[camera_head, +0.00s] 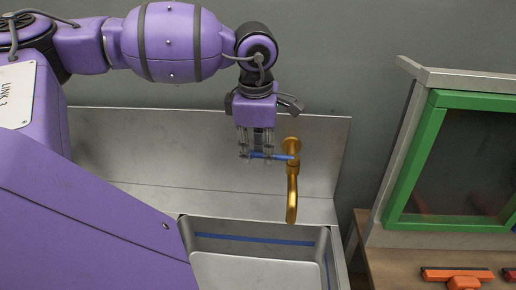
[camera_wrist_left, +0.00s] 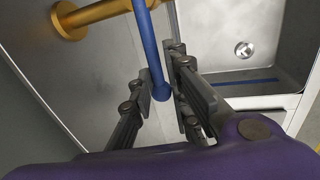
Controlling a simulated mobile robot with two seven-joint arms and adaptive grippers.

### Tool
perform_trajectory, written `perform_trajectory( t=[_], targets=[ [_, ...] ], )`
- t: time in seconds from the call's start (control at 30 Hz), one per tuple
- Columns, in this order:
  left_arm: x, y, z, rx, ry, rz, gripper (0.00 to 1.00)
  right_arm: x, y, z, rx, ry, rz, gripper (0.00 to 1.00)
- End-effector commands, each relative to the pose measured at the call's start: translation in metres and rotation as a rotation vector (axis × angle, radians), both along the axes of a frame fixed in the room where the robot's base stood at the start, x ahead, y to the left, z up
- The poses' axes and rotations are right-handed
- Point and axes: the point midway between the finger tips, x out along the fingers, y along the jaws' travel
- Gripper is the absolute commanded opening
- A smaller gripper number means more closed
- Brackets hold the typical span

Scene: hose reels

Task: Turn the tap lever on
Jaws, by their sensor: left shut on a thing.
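The brass tap (camera_head: 292,190) stands out from the metal splashback, its spout hanging down over the sink. Its blue lever (camera_head: 270,156) points left from the tap body in the head view. My left gripper (camera_head: 257,158) reaches down from above and is shut on the lever near its free end. In the left wrist view the blue lever (camera_wrist_left: 152,60) runs down between the two dark fingers (camera_wrist_left: 163,95), its rounded tip between the finger pads. The brass tap (camera_wrist_left: 95,14) shows at the upper left there. My right gripper is in neither view.
A metal sink (camera_head: 255,225) with a blue line inside its basin lies below the tap. A green-framed panel (camera_head: 430,150) stands to the right, above a wooden surface (camera_head: 390,262) with orange handle-like parts (camera_head: 458,275). The grey wall is close behind.

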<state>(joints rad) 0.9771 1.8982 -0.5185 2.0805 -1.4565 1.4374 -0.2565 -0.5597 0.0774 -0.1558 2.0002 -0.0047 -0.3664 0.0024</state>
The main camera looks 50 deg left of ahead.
Motion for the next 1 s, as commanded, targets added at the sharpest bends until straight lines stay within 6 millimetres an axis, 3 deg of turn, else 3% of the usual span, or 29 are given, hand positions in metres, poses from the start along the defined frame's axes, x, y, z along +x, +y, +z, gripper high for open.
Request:
perform_trajectory(
  t=[0.53,1.0],
  targets=[
    [0.0,0.0,0.004,0.006,-0.012,0.034,0.0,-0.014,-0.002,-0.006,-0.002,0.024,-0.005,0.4],
    [-0.005,-0.006,0.003,0.007,-0.008,0.125,0.0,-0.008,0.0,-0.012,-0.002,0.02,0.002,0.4]
  ],
)
